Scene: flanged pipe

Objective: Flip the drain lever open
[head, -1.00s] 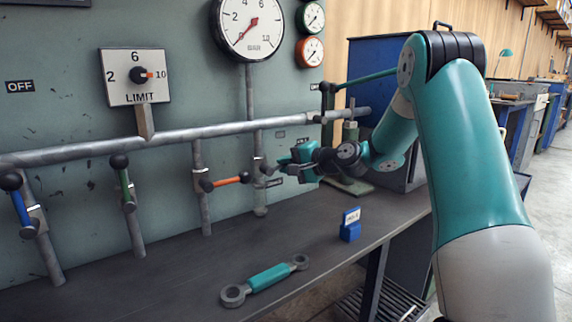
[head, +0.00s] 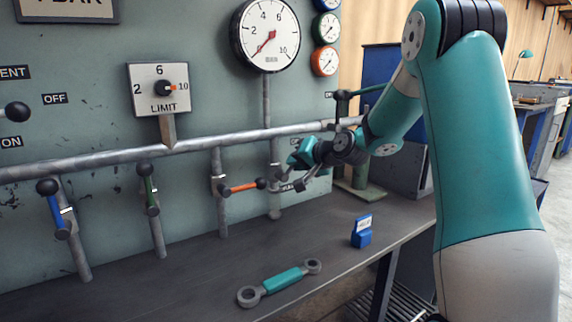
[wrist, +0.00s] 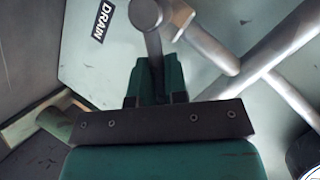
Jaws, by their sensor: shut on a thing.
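The drain lever (wrist: 152,42) is a grey bar with a round end, beside the DRAIN label (wrist: 103,20) in the wrist view. My gripper (wrist: 156,84) is shut on this bar, with one green finger on each side of it. In the head view my gripper (head: 290,170) is at the rightmost upright pipe (head: 274,195), just under the main horizontal pipe. The lever is small and largely hidden by the gripper there, so its exact angle is hard to tell.
Levers with orange (head: 243,187), green (head: 149,190) and blue (head: 55,212) handles sit on pipes to the left. A blue tagged block (head: 361,238) and a teal link (head: 283,279) lie on the bench (head: 190,285). A large gauge (head: 265,36) hangs above.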

